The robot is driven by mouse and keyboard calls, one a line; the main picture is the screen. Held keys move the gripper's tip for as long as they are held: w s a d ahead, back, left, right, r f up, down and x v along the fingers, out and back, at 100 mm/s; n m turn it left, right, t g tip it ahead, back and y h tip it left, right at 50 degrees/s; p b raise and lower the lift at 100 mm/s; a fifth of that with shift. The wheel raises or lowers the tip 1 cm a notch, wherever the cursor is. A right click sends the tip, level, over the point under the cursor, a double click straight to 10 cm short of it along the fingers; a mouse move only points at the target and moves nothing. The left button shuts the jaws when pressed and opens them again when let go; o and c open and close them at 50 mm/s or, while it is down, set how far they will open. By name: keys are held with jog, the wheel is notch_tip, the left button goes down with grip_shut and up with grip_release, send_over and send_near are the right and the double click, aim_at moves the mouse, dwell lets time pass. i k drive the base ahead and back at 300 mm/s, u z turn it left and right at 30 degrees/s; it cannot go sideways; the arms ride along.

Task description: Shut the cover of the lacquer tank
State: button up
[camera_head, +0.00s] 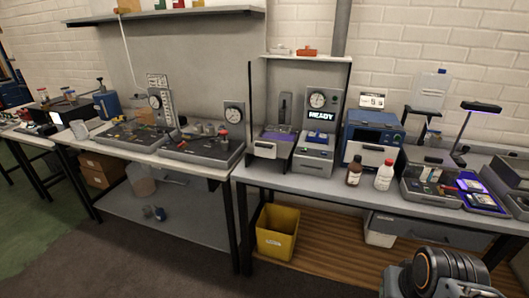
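I cannot tell for sure which thing is the lacquer tank. A grey box with a purple inside (277,135) and a pale label on its front stands in the open-fronted booth on the middle bench. It may be the tank. A narrow dark upright piece (285,108) stands behind it; whether this is a raised cover is too small to tell. A dark round part of my arm with an orange ring shows at the bottom right. My gripper's fingers are not in view.
A grey "READY" unit (315,140) with a dial stands right of the box. A blue cabinet (371,137), a brown bottle (354,172) and a white bottle (384,177) follow. Grey trays (203,146) fill the left bench. A yellow bin (278,232) stands below. The floor in front is clear.

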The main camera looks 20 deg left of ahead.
aim_at(269, 143)
jog(key=u, duration=0.35)
jog(key=k, duration=0.45)
jog(key=u, duration=1.6)
jog(key=i, duration=1.3)
jog(key=z, duration=0.6)
jog(key=i, duration=0.75)
jog(key=z, duration=0.5)
